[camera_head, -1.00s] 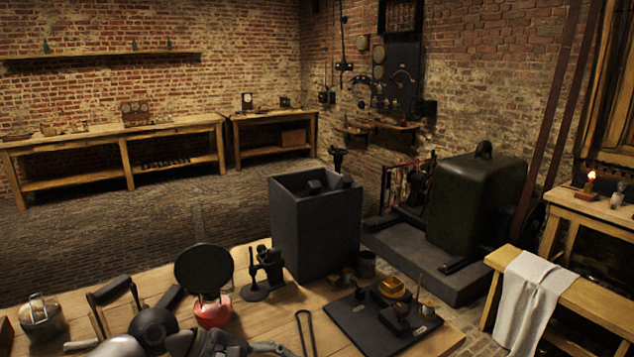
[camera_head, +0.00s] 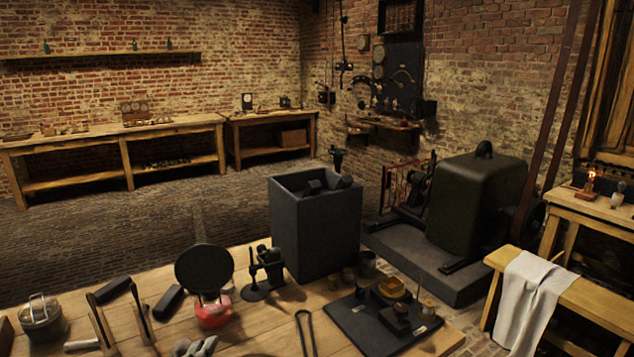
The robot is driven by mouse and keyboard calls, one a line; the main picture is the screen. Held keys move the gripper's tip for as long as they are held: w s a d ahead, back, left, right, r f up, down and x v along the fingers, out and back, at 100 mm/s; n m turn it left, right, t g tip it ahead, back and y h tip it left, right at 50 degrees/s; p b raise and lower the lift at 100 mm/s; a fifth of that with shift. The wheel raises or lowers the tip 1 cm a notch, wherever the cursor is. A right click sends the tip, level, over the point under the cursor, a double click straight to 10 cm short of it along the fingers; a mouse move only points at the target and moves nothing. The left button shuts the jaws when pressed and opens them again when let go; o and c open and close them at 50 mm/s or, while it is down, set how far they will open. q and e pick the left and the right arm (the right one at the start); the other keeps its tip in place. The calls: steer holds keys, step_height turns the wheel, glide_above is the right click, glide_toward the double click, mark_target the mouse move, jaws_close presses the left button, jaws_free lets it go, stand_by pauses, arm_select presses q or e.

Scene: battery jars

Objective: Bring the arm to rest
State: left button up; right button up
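I see nothing held there. My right gripper is not in view. The wooden bench (camera_head: 262,318) fills the lower part of the picture.
On the bench stand a lidded jar (camera_head: 42,318), a black disc on a red base (camera_head: 212,314), a small dark stand (camera_head: 263,273), a tall dark open box (camera_head: 315,235) and a black board (camera_head: 365,330) with small parts. Bare wood lies around the front middle.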

arm_select(q)
steer(key=s+a+f+n+g, duration=0.1)
steer(key=s+f+n+g, duration=0.1)
steer(key=s+f, duration=0.1)
steer(key=s+a+f+n+g+y, duration=0.1)
steer(key=s+f+n+g, duration=0.1)
steer(key=s+f+n, duration=0.1)
steer(key=s+a+f+n+g, duration=0.1)
steer(key=s+f+n+g, duration=0.1)
steer(key=s+f, duration=0.2)
steer(key=shift+s+a+f+g+y, duration=0.1)
steer(key=shift+s+f+g+y, duration=0.05)
steer(key=shift+f, duration=0.35)
steer(key=shift+s+f+g+y, duration=0.1)
steer(key=shift+f+g+y, duration=0.05)
steer(key=shift+f, duration=0.3)
steer(key=s+d+f+n+g+h, duration=0.1)
steer(key=s+f+n+g, duration=0.2)
steer(key=s, duration=0.4)
steer(key=s+f+n+g, duration=0.2)
steer(key=s+f+g, duration=0.15)
steer(key=s, duration=0.35)
step_height(320, 180, down, 26)
steer(key=s+g, duration=0.1)
steer(key=s, duration=0.1)
steer(key=s+a+f+g, duration=0.1)
steer(key=s+a+f, duration=0.2)
steer(key=s+f, duration=1.3)
steer(key=shift+s, duration=0.25)
